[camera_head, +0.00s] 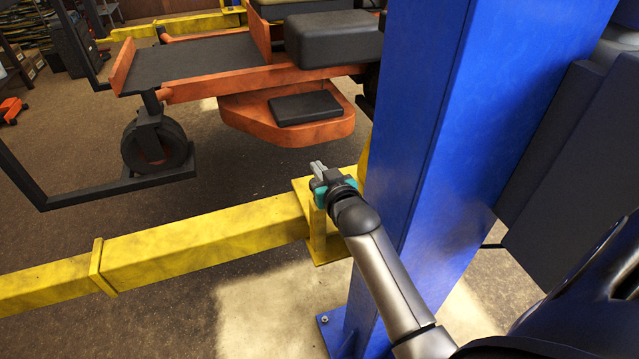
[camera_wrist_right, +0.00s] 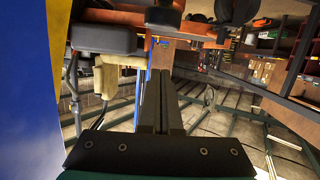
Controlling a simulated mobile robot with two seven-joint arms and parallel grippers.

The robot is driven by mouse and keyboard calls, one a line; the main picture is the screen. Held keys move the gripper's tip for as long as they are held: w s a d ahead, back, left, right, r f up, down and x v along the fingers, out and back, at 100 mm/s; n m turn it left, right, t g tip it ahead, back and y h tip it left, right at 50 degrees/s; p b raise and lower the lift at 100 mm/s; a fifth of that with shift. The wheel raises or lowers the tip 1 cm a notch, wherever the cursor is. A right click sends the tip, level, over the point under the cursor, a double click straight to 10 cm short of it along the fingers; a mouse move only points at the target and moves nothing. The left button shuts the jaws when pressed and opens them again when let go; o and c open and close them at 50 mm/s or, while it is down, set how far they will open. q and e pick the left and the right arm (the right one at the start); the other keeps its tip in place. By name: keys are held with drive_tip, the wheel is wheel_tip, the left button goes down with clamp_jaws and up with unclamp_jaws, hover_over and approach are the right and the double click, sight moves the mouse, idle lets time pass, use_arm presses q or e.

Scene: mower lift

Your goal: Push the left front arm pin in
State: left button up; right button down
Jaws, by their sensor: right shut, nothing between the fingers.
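The yellow front lift arm (camera_head: 205,232) runs from the left edge to a yellow bracket (camera_head: 318,243) at the foot of the blue post (camera_head: 425,130). I cannot make out the arm pin; my right gripper and wrist cover part of the bracket's top. My right gripper (camera_head: 318,168) is above the bracket, just left of the post, with its fingers shut and empty. In the right wrist view the shut fingers (camera_wrist_right: 160,80) point away from the camera, with the blue post (camera_wrist_right: 25,80) at the left. Whether the gripper touches the bracket is unclear. My left gripper is not in view.
An orange mower (camera_head: 220,80) with a black deck stands beyond the yellow arm. Its small black wheel (camera_head: 155,145) rests in a dark frame (camera_head: 110,190). The brown floor (camera_head: 230,175) is open between mower and arm. The blue post blocks the space right of the gripper.

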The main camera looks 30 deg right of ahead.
drive_tip(key=shift+s+f+b, duration=0.1)
drive_tip(key=shift+f+b, duration=0.2)
drive_tip(key=shift+f, duration=1.7)
wheel_tip(320, 180, down, 4)
drive_tip(key=shift+r+b, duration=0.2)
drive_tip(key=shift+b, duration=0.8)
drive_tip(key=s+a+r+p, duration=0.2)
drive_tip(key=s+r+p, duration=0.3)
drive_tip(key=s, duration=0.4)
drive_tip(key=shift+s+a+r, duration=0.2)
drive_tip(key=shift+r, duration=0.55)
